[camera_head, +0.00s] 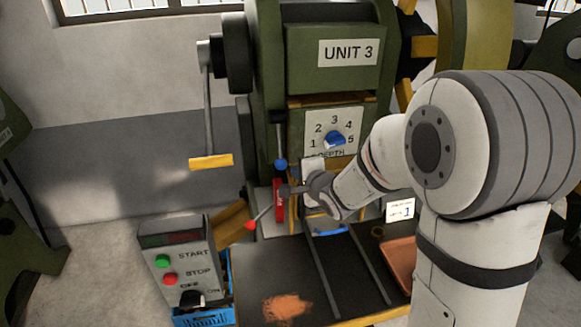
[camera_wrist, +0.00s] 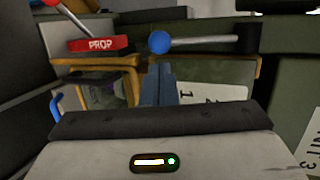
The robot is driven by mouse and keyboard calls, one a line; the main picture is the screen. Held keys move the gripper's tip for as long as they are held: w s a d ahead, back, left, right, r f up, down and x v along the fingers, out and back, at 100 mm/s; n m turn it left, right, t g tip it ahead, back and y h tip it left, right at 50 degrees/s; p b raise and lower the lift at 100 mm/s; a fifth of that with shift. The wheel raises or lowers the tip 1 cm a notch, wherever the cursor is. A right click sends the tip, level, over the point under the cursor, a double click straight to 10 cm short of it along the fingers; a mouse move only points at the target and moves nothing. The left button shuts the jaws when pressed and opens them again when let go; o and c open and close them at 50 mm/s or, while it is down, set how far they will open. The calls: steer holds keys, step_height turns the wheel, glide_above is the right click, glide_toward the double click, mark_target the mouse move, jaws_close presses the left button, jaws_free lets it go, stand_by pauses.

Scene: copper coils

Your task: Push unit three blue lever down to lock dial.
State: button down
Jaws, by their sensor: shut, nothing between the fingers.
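The green machine marked UNIT 3 (camera_head: 348,52) stands ahead. Its blue-knobbed lever (camera_head: 281,164) hangs from a black pivot, its rod pointing down in the head view, left of the dial. The blue dial (camera_head: 335,139) sits on a white DEPTH plate numbered 1 to 5. My gripper (camera_head: 288,190) is shut and empty, just below the blue knob. In the wrist view, my fingertips (camera_wrist: 158,68) are close to the blue ball (camera_wrist: 160,42); whether they touch cannot be told. The lever's grey rod (camera_wrist: 203,41) runs right to its pivot there.
A red PROP block (camera_wrist: 98,44) and a red-knobbed lever (camera_head: 250,225) are close to my gripper. A START/STOP control box (camera_head: 178,262) stands at lower left. A yellow-handled crank (camera_head: 211,161) hangs at left. A dark work table (camera_head: 265,270) lies below.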

mark_target(285, 165)
steer(key=p+x, duration=0.1)
steer(key=x, duration=0.5)
steer(key=shift+w+a, duration=0.15)
steer(key=w+t+b, duration=0.1)
steer(key=b, duration=0.2)
steer(key=w+f+t+y+b, duration=0.1)
steer(key=b, duration=0.3)
steer(key=shift+a+f, duration=0.15)
steer(key=shift+a, duration=0.1)
steer(key=shift+s, duration=0.1)
